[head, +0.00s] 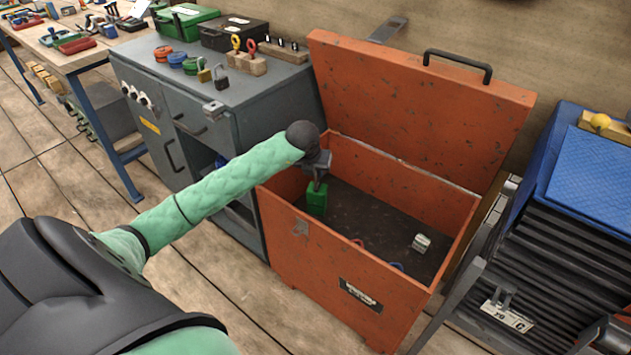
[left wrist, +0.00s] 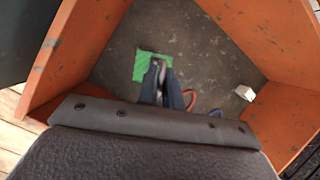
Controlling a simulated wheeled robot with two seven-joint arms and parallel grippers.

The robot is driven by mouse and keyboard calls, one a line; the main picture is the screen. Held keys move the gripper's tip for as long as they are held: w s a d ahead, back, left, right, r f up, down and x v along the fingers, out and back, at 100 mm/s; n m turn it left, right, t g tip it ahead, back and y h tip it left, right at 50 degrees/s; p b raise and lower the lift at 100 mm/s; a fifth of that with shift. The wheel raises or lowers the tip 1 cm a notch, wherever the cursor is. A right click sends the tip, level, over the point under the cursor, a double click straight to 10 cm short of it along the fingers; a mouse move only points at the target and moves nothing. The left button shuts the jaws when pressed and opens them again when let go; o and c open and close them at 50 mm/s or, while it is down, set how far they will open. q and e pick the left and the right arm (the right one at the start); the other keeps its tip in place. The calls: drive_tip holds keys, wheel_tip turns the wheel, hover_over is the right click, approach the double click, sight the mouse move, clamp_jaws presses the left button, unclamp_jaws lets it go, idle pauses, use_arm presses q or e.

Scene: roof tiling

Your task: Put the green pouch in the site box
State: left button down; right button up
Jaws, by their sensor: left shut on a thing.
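The green pouch (head: 316,197) hangs from my left gripper (head: 318,180) inside the open orange site box (head: 320,262), near its left side. In the left wrist view the gripper (left wrist: 160,68) is shut on the pouch (left wrist: 146,66), with the box floor around it. The pouch appears upright; whether it touches the floor I cannot tell. The box lid (head: 420,110) is raised. My right gripper is not in view.
A small pale block (head: 421,243) and partly hidden red and blue items lie on the box floor. A grey cabinet (head: 250,88) with padlocks and cases stands left of the box. A dark slatted unit with a blue mat (head: 590,178) stands to the right.

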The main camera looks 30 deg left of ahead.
sight(317, 190)
use_arm(q)
drive_tip(key=shift+w+a+f, duration=0.1)
drive_tip(key=shift+a+f, duration=0.15)
drive_tip(key=shift+a, duration=0.15)
drive_tip(key=shift+f, duration=0.3)
wheel_tip(317, 190, down, 3)
drive_tip(key=shift+f, duration=0.2)
